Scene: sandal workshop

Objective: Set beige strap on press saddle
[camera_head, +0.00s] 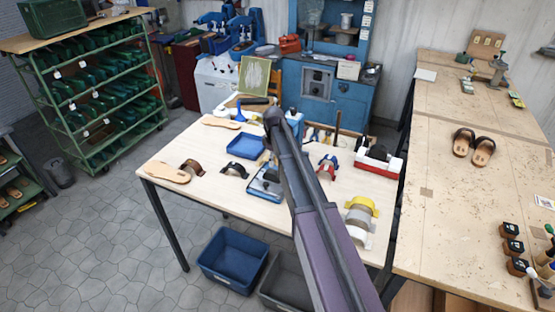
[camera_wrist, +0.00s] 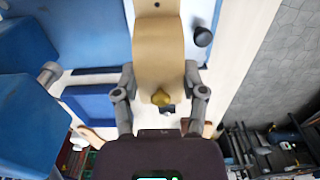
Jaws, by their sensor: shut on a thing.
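The beige strap (camera_wrist: 158,50) is a curved tan band with a small dark hole near its top end in the wrist view. My gripper (camera_wrist: 160,85) is shut on it, with one finger at each side of the band. In the head view my arm crosses the table and hides the gripper and strap.
An empty blue tray (camera_head: 246,146) lies behind the device. A brown strap piece (camera_head: 192,168), a black one (camera_head: 234,170), a red-and-blue one (camera_head: 327,165) and a yellow strap (camera_head: 361,205) are spread on the table. Blue bin (camera_head: 233,258) stands below.

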